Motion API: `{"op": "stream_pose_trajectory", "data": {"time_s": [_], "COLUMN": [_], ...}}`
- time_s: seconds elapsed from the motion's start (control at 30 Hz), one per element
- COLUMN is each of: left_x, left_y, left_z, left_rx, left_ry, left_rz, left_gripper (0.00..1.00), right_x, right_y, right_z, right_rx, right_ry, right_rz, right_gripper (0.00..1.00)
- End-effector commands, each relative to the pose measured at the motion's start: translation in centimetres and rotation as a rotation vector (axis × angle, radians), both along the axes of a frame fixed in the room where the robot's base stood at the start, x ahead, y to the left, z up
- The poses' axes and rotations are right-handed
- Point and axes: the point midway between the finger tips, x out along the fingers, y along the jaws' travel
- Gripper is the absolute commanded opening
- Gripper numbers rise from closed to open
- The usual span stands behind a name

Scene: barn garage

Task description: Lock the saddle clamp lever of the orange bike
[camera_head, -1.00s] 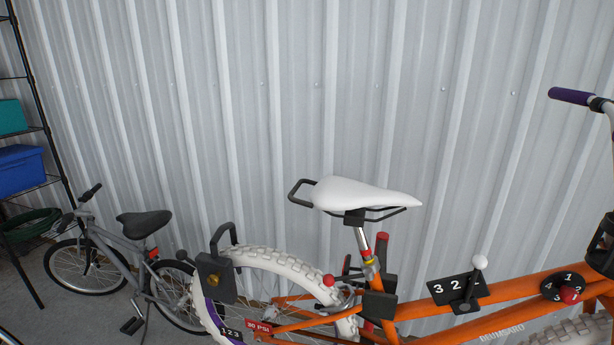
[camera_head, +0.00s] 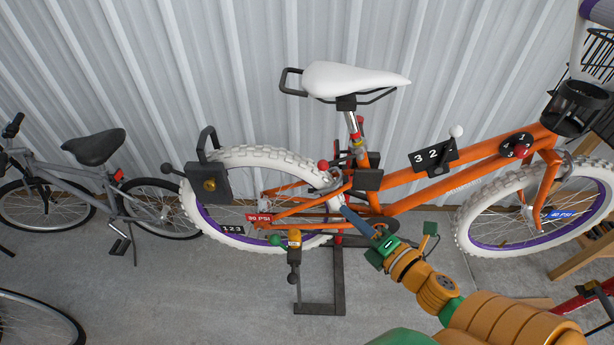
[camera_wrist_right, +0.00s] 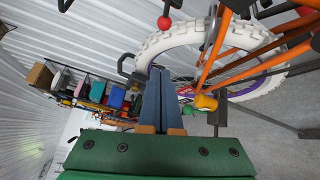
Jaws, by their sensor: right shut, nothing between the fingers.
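The orange bike (camera_head: 420,190) stands against the corrugated wall. Its white saddle (camera_head: 352,80) sits on a post with a yellow-and-red collar (camera_head: 357,143) at the clamp. A red ball knob (camera_head: 323,164) shows left of the seat tube, also at the top of the right wrist view (camera_wrist_right: 164,22). I cannot tell which part is the clamp lever. My right gripper (camera_head: 345,211) reaches in from the lower right, below the saddle and in front of the frame. Its blue fingers (camera_wrist_right: 160,72) are shut and empty. My left gripper is not in view.
A grey bike (camera_head: 90,180) stands at left. A black box (camera_head: 208,183) is at the white rear tyre, and a yellow-handled part (camera_head: 294,240) hangs below. A dark stand (camera_head: 320,290) is on the floor. A number dial plate (camera_head: 432,157) is on the frame.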

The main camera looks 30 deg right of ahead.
Motion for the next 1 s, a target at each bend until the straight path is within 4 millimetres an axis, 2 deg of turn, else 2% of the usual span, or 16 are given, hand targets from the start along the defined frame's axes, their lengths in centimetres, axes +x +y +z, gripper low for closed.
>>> {"op": "stream_pose_trajectory", "data": {"time_s": [0.4, 0.5, 0.7, 1.0], "left_x": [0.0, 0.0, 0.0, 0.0], "left_y": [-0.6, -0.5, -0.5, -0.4], "left_z": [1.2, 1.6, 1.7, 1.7], "left_rx": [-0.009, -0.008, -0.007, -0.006], "left_ry": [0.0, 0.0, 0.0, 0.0], "left_rz": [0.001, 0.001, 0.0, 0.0], "left_gripper": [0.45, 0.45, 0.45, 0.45], "right_x": [8.9, 10.3, 11.8, 12.0], "right_y": [0.7, -0.3, -1.5, -1.6], "right_z": [-0.9, -0.7, -0.5, -0.5], "right_rx": [0.007, 0.004, 0.007, 0.008], "right_ry": [-0.001, 0.002, 0.002, 0.003], "right_rz": [-0.003, -0.005, -0.005, -0.003], "right_gripper": [0.0, 0.0, 0.0, 0.0]}}
